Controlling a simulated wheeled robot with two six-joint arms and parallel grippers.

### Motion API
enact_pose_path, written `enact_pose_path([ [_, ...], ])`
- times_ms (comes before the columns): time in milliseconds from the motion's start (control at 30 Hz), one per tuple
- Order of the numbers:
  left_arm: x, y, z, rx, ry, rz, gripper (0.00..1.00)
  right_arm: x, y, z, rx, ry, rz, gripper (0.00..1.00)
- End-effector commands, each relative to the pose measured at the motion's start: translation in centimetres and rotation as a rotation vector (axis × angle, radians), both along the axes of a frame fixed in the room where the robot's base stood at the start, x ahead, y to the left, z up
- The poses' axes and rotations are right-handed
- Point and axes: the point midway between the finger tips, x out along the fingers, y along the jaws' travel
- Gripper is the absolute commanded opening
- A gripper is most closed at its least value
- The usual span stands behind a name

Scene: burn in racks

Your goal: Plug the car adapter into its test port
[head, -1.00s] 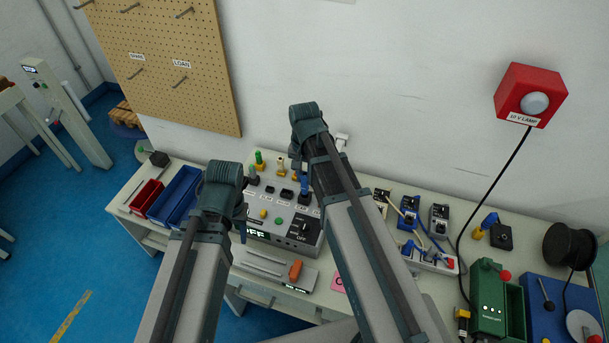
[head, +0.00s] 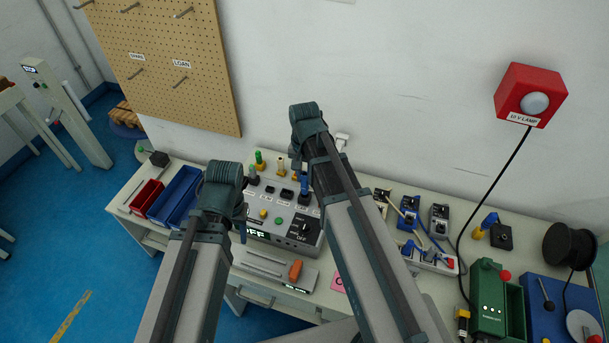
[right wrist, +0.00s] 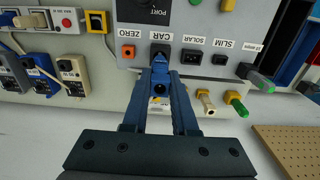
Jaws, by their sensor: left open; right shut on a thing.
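The test unit (head: 290,228) is a grey box on the bench with a row of labelled ports on top. Its CAR label (right wrist: 161,36) shows in the right wrist view. My right gripper (right wrist: 160,76) is shut on the blue car adapter (right wrist: 158,68), whose far end is at the port by that label. I cannot tell how deep it sits, as the adapter and fingers hide the port. In the head view my right gripper (head: 304,186) is over the unit's back right. My left gripper (head: 242,222) is open, mostly hidden behind its wrist, by the unit's left side.
Green and yellow plugs (right wrist: 236,100) stand beside the ports. Red and blue bins (head: 176,194) are to the left. Several adapters (head: 410,210) and a power strip (head: 432,260) are to the right. A red lamp (head: 530,95) hangs on the wall.

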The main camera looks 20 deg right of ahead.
Motion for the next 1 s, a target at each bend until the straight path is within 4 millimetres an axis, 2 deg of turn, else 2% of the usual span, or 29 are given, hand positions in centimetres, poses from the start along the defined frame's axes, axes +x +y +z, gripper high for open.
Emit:
enact_pose_path([
  [1000,0.0,0.0,-1.2,0.000,0.000,0.000,0.50,0.0,0.0,-1.2,0.000,0.000,0.000,0.00],
])
